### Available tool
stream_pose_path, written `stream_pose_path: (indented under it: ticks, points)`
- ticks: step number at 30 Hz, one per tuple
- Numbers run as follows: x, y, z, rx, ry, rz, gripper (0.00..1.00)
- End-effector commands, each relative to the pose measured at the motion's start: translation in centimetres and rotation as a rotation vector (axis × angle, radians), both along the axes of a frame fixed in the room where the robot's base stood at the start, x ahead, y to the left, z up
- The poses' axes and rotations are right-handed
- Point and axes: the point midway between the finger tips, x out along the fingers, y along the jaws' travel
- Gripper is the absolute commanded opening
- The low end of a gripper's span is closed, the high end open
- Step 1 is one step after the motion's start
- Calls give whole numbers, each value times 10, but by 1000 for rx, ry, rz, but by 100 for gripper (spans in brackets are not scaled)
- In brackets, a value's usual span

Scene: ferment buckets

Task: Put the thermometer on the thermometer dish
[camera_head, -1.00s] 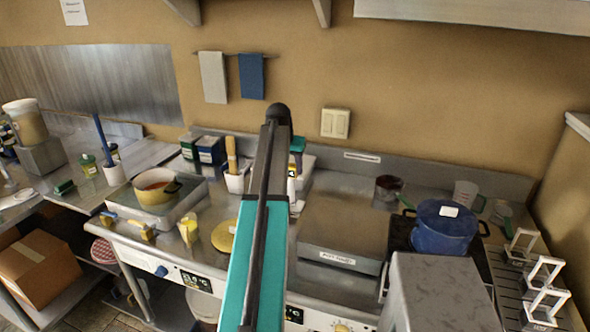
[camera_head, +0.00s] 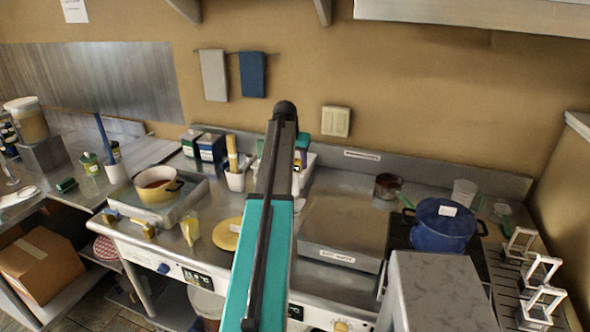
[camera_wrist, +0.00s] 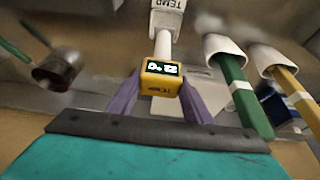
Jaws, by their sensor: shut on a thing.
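My gripper (camera_wrist: 160,90) has purple fingers in the wrist view. They are shut on the yellow thermometer (camera_wrist: 162,69), with one finger on each side of its yellow head. The thermometer's lit display faces the wrist camera. Its white stem runs up the picture to a white holder marked TEMP (camera_wrist: 167,18); I cannot tell whether the tip is inside it. In the head view my arm hides most of the gripper. I cannot surely pick out the thermometer dish; a flat yellow disc (camera_head: 228,234) lies on the counter left of my arm.
White holders with a green handle (camera_wrist: 238,95) and a yellow handle (camera_wrist: 298,98) stand close beside the thermometer in the wrist view. A cream pot (camera_head: 158,187) stands at left on the counter. A blue pot (camera_head: 440,230) and a small saucepan (camera_head: 388,186) are at right.

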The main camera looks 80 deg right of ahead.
Motion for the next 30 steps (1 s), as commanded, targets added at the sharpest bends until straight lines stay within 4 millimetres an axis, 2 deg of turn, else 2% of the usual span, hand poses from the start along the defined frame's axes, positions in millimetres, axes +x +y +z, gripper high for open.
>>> stream_pose_path:
  ticks: [12,26,27,30]
  points:
    - [0,2,-30,1,0,-1,0]
    - [-1,1,-35,1,0,-1,0]
    - [-1,2,-35,1,0,-1,50]
    - [-1,2,-35,1,0,-1,64]
